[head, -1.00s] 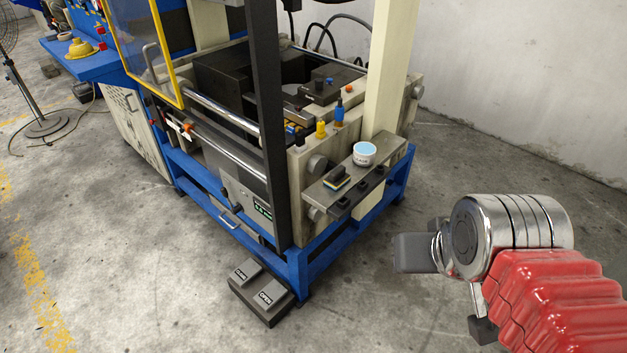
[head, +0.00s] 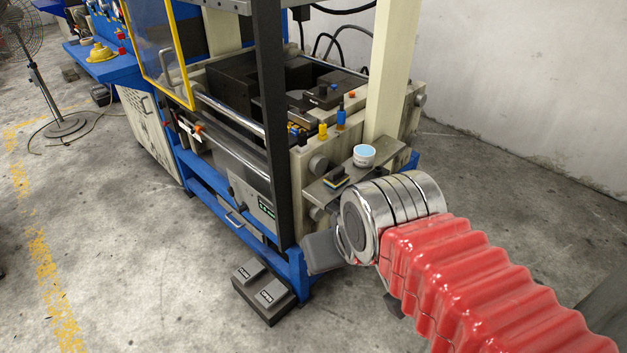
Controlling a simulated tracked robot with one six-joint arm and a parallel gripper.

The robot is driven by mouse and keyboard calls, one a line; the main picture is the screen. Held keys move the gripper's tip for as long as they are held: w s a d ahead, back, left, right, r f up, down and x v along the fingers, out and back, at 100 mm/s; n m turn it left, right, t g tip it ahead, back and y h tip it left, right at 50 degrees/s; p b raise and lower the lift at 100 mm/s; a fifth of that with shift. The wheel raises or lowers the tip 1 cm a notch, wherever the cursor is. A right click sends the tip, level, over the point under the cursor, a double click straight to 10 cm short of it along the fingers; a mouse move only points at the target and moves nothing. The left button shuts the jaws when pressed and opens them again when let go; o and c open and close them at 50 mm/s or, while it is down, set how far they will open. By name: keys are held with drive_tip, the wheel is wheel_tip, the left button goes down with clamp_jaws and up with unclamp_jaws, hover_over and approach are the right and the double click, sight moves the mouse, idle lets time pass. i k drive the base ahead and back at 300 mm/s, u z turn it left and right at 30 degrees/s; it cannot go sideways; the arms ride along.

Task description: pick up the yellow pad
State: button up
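The yellow pad (head: 335,182) is a small block, dark on top with a yellow layer below. It lies on the left part of a narrow grey shelf (head: 317,193) on the press's end face. My gripper (head: 322,254) is at the end of my red-sleeved arm, below and in front of the shelf, apart from the pad in the picture. Only one dark finger-like part shows clearly. The rest is hidden behind the chrome wrist, so its opening cannot be judged.
A white tub with blue contents (head: 364,156) stands on the shelf, right of the pad. The press's blue frame (head: 297,275) and a black post (head: 270,120) are close at left. A foot pedal box (head: 264,291) sits on the floor. Floor at right is clear.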

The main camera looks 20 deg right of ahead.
sight(336, 178)
drive_tip(key=u, duration=0.3)
drive_tip(key=i, duration=1)
drive_tip(key=u, duration=0.05)
